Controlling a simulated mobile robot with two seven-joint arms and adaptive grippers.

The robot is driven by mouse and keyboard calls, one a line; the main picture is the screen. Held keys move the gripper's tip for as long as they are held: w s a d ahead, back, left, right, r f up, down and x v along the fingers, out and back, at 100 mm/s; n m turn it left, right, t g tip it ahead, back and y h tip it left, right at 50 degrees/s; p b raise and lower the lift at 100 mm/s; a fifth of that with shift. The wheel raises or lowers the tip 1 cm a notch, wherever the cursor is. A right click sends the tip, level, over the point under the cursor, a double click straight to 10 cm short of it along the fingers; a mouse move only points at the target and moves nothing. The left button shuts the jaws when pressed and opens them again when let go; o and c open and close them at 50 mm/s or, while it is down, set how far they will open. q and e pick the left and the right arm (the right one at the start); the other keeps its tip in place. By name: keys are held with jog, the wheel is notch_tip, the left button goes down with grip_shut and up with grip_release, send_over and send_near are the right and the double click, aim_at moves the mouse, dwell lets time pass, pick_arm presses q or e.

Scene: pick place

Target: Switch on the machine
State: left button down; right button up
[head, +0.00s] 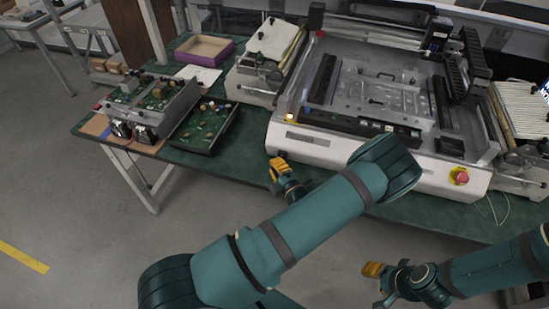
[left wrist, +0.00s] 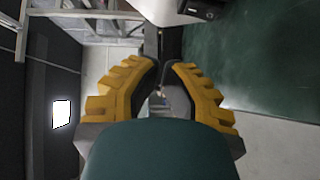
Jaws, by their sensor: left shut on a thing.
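The machine (head: 330,150) is a large white-framed unit with a grey open bed on the green table. On its front are a lit orange button (head: 290,117) at the left and a red knob on a yellow base (head: 459,176) at the right. My left gripper (head: 277,161), with yellow fingers, is low by the machine's front left corner, below the orange button. In the left wrist view its fingertips (left wrist: 166,63) come close together on something small that I cannot make out. My right gripper (head: 373,269) is in front of the table, away from the machine; its jaw opening is unclear.
Electronics units (head: 150,105) and a dark tray with a circuit board (head: 205,127) stand on the green table (head: 250,143) at the left. A purple-sided box (head: 203,50) is behind them. The grey floor at the front left is clear.

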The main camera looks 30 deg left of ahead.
pick_arm(q)
jog(key=v, duration=0.8)
jog(key=shift+d, duration=0.35)
pick_arm(e)
jog(key=shift+w+d+r, duration=0.1)
jog(key=shift+w, duration=0.25)
pick_arm(q)
jog(key=shift+r, duration=0.1)
